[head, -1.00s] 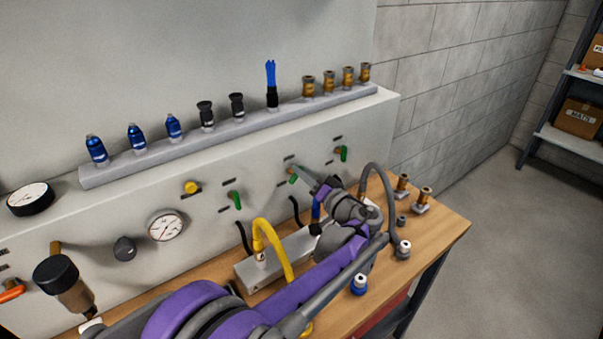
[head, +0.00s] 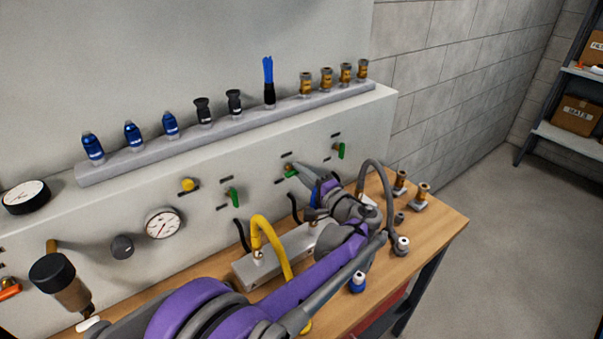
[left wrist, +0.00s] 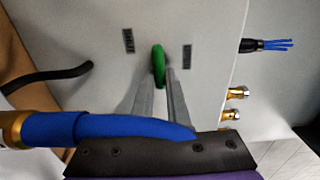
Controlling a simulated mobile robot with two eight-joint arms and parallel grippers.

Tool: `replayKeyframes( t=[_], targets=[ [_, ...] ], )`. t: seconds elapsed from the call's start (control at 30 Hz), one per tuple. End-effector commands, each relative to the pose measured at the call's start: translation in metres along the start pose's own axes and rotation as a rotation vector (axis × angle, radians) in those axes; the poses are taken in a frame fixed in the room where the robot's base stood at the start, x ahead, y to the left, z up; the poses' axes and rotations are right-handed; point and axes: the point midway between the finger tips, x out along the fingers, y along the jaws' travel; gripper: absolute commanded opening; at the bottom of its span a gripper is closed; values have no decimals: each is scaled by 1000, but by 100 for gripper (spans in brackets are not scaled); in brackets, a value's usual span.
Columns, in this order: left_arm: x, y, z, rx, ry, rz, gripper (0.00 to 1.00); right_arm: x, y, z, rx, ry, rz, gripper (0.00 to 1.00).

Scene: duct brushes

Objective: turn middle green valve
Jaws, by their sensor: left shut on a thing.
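The middle green valve (head: 291,170) is on the grey panel between two other green valves, one to its left (head: 235,197) and one to its right (head: 340,151). Its handle now lies sideways, while the other two hang down. My left gripper (head: 300,172) is shut on the middle valve's handle. In the left wrist view, the green handle (left wrist: 159,64) sits between the tips of my two grey fingers (left wrist: 160,80). My right gripper is not in view.
A yellow hose (head: 268,243) and a grey hose (head: 384,190) rise near my left arm. A blue hose (left wrist: 100,127) crosses close under the fingers. Several fittings (head: 233,103) stand on the rail above. The floor at right is clear.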

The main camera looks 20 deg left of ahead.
Motion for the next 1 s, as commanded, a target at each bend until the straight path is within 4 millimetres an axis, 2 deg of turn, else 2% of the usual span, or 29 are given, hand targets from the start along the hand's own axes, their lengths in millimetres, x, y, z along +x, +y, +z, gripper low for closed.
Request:
replayKeyframes(
  t=[0.63,0.67,0.8,1.0],
  targets=[
    [0,2,0,45,0,2,0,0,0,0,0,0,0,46],
    [0,2,0,45,0,2,22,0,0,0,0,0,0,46],
    [0,1,0,45,0,2,46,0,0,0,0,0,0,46],
    [0,1,0,45,0,1,46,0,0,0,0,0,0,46]
  ],
)
